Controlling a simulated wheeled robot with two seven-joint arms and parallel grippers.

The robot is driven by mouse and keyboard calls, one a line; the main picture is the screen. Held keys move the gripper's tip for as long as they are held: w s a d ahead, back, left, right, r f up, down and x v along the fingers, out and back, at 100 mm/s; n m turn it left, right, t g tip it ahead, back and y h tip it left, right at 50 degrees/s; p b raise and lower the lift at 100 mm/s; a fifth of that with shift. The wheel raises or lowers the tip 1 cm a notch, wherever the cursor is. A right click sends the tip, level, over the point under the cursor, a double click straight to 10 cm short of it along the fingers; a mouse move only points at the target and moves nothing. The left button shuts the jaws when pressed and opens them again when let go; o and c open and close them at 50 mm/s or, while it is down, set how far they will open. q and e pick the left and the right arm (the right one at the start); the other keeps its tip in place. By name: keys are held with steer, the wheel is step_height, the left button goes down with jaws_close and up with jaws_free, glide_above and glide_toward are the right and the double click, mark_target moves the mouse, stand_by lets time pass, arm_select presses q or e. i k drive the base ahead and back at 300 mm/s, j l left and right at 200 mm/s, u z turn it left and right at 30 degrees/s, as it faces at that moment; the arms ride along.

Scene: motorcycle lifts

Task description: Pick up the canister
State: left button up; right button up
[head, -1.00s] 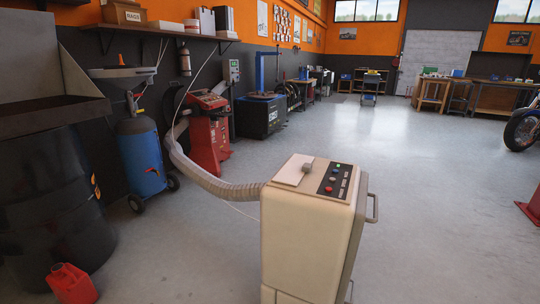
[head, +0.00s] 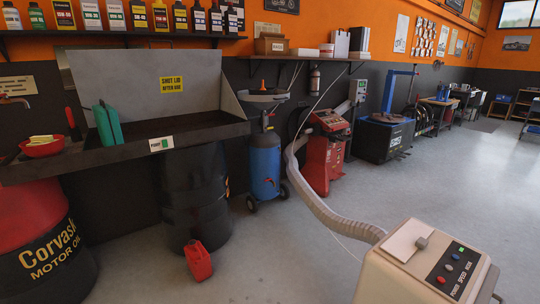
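A small red canister (head: 198,260) with a handle stands on the floor in the head view, in front of a black drum (head: 190,205). Its whole front side shows. A green container (head: 107,124) stands at the left in the dark parts-washer sink (head: 200,131), above the drums. I cannot tell from the picture whether it is also a canister. Neither of my grippers is in view.
A cream machine (head: 415,270) with a ribbed hose stands at the lower right. A blue tank (head: 265,168) and a red machine (head: 322,160) line the wall. A Corvask oil drum (head: 45,250) is at lower left. Grey floor (head: 290,265) is clear between canister and cream machine.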

mark_target(198, 259)
steer(key=l+z, duration=0.3)
steer(key=z, duration=0.15)
steer(key=k+l+z, duration=0.1)
steer(key=l+z, duration=0.2)
steer(key=z, duration=0.15)
steer(key=l+z, duration=0.3)
steer(key=z, duration=0.15)
steer(key=u, duration=2.15)
steer(key=i+u, duration=0.15)
steer(key=i, duration=0.5)
steer(key=i+z, duration=0.25)
steer(key=i, duration=0.45)
steer(key=i+j+z, duration=0.2)
steer(key=i, duration=0.5)
